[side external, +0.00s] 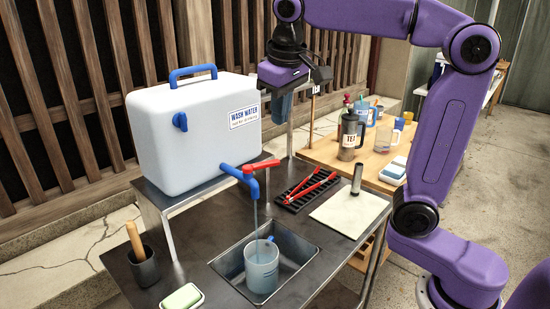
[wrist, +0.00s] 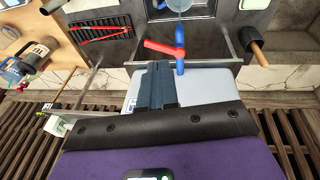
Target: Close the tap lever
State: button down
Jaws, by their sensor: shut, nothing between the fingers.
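The red tap lever (side external: 262,165) sits on the blue tap (side external: 240,173) of the white wash-water container (side external: 190,135). It points right, sideways to the spout. It also shows in the wrist view (wrist: 160,47), pointing left from the tap (wrist: 180,52). A thin stream of water (side external: 256,214) runs from the spout into a translucent blue-grey mug (side external: 262,272) in the sink. My gripper (side external: 281,114) is above and right of the lever, beside the container, apart from both. Its fingers (wrist: 158,64) point down, shut and empty.
The metal sink (side external: 228,263) is below the tap. Right of it are a black rack (side external: 292,205) with red tongs (side external: 307,188) and a pale board (side external: 345,212) with a dark cylinder (side external: 357,180). A wooden-handled tool stands in a dark cup (side external: 145,268) at left.

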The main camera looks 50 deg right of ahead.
aim_at(272, 161)
jog(key=s+f+m+t, duration=0.1)
jog(key=s+f+m, duration=0.2)
jog(key=m, duration=0.2)
jog(key=shift+m, duration=0.3)
jog(key=x, duration=0.3)
jog(key=w+x, duration=0.1)
jog(key=x, duration=0.3)
jog(key=w+x, duration=0.1)
jog(key=x, duration=0.3)
jog(key=shift+d+r, duration=0.15)
jog(key=shift+r, duration=0.15)
jog(key=shift+w+d, duration=0.25)
jog(key=shift+w, duration=0.35)
jog(key=shift+w+d+n+t+y, duration=0.3)
jog(key=shift+w+d+n, duration=0.2)
jog(key=shift+n, duration=0.6)
jog(key=shift+w+d, duration=0.3)
jog(key=shift+w, duration=0.1)
jog(key=shift+s, duration=0.1)
